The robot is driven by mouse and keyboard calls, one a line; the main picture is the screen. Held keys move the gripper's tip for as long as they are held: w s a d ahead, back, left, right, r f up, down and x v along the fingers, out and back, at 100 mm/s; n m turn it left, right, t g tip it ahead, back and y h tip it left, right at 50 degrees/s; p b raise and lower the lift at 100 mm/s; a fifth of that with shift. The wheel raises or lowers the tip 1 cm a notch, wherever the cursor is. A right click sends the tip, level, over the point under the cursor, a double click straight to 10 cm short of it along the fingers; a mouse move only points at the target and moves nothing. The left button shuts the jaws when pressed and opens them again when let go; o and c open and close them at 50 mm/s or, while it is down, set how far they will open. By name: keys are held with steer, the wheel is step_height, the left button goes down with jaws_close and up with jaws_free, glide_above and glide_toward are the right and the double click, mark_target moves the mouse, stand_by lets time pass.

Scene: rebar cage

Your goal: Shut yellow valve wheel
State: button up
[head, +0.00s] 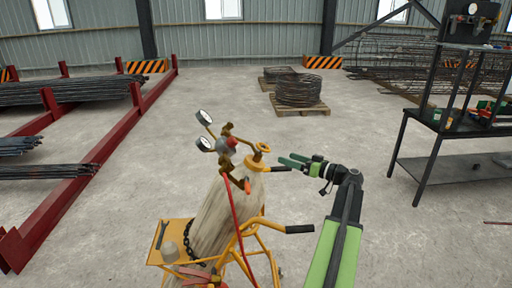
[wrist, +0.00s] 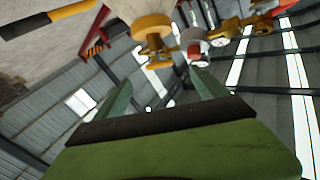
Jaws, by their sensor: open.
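The yellow valve wheel (head: 258,150) sits on top of a tan gas cylinder (head: 212,218), beside the brass regulator (head: 228,146) with its two round gauges. My gripper (head: 287,160) is open and empty just right of the wheel, its green fingers pointing left toward it. In the wrist view the wheel (wrist: 152,27) shows at the top middle, beyond the open fingers (wrist: 160,86) and apart from them. The regulator's brass and grey parts (wrist: 205,42) are right of it there.
The cylinder stands on a yellow cart (head: 170,256) with black-gripped handles (head: 299,229) close to my arm. A red hose (head: 238,220) hangs from the regulator. A black workbench (head: 452,125) is at right, red racks with rebar (head: 70,92) at left.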

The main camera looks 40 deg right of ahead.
mark_target(263, 147)
steer(key=w+a, duration=0.1)
steer(key=w, duration=0.4)
steer(key=w+a, duration=0.1)
steer(key=w, duration=0.5)
steer(key=w+a, duration=0.1)
steer(key=w, duration=0.4)
steer(key=shift+w+f, duration=0.1)
steer(key=shift+w, duration=0.1)
steer(key=c, duration=1.4)
